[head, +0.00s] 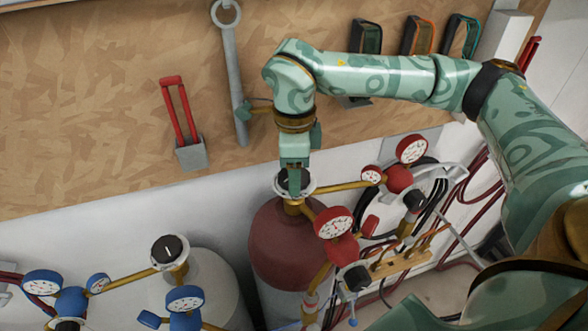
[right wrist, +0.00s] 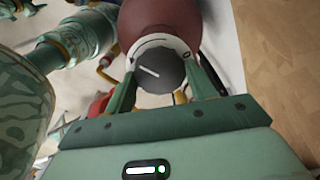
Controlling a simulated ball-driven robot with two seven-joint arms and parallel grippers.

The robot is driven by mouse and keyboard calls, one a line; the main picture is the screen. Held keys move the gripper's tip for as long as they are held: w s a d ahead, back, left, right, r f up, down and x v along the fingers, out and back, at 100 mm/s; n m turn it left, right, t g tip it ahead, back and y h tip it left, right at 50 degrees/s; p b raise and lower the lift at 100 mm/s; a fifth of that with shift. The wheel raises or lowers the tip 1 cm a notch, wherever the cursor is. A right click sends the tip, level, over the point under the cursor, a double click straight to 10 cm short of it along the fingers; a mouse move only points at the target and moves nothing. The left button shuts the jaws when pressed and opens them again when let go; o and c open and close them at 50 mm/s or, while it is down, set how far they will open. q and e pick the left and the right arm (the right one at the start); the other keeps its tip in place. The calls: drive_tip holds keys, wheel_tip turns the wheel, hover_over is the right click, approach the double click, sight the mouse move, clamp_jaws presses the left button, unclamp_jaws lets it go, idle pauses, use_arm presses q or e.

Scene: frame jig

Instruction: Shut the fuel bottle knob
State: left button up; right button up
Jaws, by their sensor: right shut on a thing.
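The fuel bottle (head: 282,250) is a dark red cylinder standing against the wall in the middle of the head view. Its knob (right wrist: 158,72) is a dark round cap with a white line mark, above a white collar, in the right wrist view. My right gripper (head: 294,184) comes down on the bottle's top from above, and its fingers hide most of the knob in the head view. In the right wrist view its two green fingers (right wrist: 163,82) sit on either side of the knob, shut on it. My left gripper is not in view.
A red gauge regulator (head: 342,248) sits right of the bottle's neck. A grey-white bottle (head: 215,285) with a black knob (head: 170,250) and blue gauges (head: 186,299) stands at left. Hoses hang at right. A wrench (head: 231,80) and a red-handled tool (head: 180,110) hang on the wooden board (head: 90,120).

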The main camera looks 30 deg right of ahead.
drive_tip(key=m+b, duration=0.1)
drive_tip(key=m, duration=0.2)
drive_tip(key=shift+m, duration=0.4)
drive_tip(key=m, duration=0.3)
drive_tip(key=shift+m+b, duration=0.3)
drive_tip(key=shift+b, duration=0.1)
drive_tip(key=m+b, duration=0.2)
drive_tip(key=m, duration=0.4)
drive_tip(key=m+b, duration=0.1)
drive_tip(key=m, duration=0.4)
drive_tip(key=shift+m+b, duration=0.35)
drive_tip(key=shift+m, duration=0.05)
drive_tip(key=shift+m+b, duration=0.6)
drive_tip(key=shift+m, duration=1.5)
drive_tip(key=o, duration=1)
